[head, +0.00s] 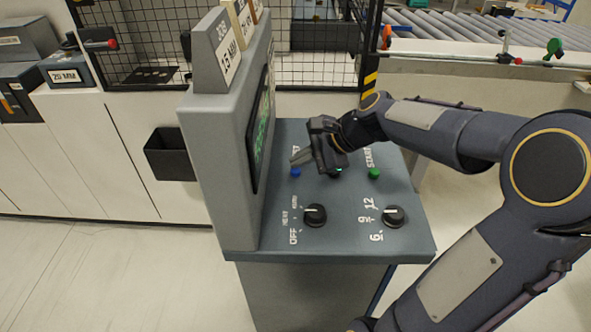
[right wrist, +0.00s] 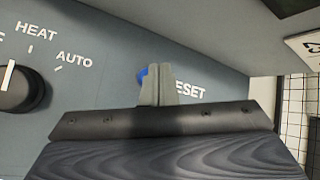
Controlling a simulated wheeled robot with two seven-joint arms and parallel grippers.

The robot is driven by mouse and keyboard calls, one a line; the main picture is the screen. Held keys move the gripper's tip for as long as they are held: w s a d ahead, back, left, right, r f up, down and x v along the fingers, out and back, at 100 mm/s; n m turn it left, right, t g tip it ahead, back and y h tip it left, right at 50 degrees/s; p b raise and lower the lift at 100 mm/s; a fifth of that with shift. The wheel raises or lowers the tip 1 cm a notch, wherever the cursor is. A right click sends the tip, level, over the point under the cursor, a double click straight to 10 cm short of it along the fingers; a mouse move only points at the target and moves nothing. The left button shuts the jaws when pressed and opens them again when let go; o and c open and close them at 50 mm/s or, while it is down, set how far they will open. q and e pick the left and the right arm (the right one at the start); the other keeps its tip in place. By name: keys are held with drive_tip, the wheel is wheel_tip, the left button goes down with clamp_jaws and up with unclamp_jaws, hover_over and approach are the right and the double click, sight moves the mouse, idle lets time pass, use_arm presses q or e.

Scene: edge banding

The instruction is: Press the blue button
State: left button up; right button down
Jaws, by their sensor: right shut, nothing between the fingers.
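The blue button (head: 296,172) is on the sloping grey control panel (head: 350,242), near the monitor. In the right wrist view, a sliver of the blue button (right wrist: 141,76) shows at the left of my fingers, which hide the rest. My right gripper (head: 298,158) is shut and empty, with its fingertips pointing left just beyond the button in the head view. The fingertips also show in the right wrist view (right wrist: 158,74), covering the first letter of the RESET label (right wrist: 189,90). I cannot tell whether they touch the button. My left gripper is out of view.
A green START button (head: 374,174) and two black knobs (head: 315,215) (head: 394,216) share the panel. A greenish button (head: 338,171) shows partly beneath my gripper. The monitor housing (head: 215,150) rises close at the left. A mesh fence (head: 130,40) stands behind.

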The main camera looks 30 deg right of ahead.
drive_tip(key=shift+f+b, duration=0.3)
drive_tip(key=shift+f, duration=0.25)
idle(0.6)
drive_tip(key=shift+r, duration=0.1)
drive_tip(key=shift+r+p, duration=0.85)
drive_tip(key=shift+p, duration=0.05)
wheel_tip(320, 180, up, 5)
drive_tip(key=p, duration=0.4)
drive_tip(key=shift+p, duration=0.4)
idle(0.4)
